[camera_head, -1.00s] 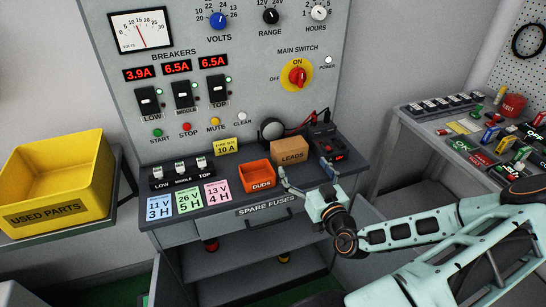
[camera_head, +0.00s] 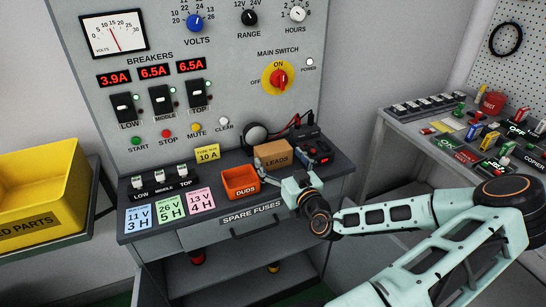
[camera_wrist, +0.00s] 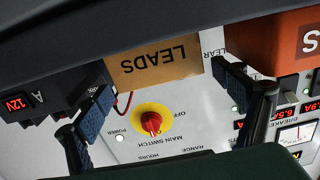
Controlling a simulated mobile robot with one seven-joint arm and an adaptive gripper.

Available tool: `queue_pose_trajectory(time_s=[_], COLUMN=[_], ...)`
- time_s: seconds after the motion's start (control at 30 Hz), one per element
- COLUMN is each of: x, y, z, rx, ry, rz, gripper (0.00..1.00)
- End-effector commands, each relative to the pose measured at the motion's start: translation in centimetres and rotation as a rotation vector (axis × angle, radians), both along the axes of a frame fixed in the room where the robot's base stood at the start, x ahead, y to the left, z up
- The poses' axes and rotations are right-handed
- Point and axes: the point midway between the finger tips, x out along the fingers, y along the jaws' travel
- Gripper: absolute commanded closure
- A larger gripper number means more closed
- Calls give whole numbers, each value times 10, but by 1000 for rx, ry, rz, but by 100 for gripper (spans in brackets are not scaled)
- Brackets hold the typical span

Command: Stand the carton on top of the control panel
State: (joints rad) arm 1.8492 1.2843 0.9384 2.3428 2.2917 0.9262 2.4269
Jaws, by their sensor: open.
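The carton (camera_head: 273,156) is a brown box marked LEADS, standing on the grey bench top against the foot of the control panel. The control panel (camera_head: 225,105) is the tall grey upright board with meter, breakers and main switch; its top edge is out of view. My gripper (camera_head: 286,174) is open at the carton's front, its fingers spread to either side. In the wrist view, which is upside down, the carton (camera_wrist: 155,66) shows between the finger tips of my gripper (camera_wrist: 163,92). I cannot tell whether the fingers touch it.
An orange DUDS bin (camera_head: 240,182) stands close left of the carton. A dark device with a red display (camera_head: 318,152) and leads is close right. A round dark item (camera_head: 256,137) is behind. A yellow bin (camera_head: 40,195) is far left, a cluttered side bench (camera_head: 400,122) right.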

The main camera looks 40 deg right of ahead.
Motion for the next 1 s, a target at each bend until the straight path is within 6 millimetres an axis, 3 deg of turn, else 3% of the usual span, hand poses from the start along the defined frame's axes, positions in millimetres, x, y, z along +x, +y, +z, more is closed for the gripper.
queue_pose_trajectory(time_s=[0.3,0.57,1.0], x=[42,45,45], y=[-12,-13,-13], z=[-1,-1,0], rx=[-1,0,-1], ry=[0,0,-1], rz=[0,0,-1], gripper=[12,12,56])
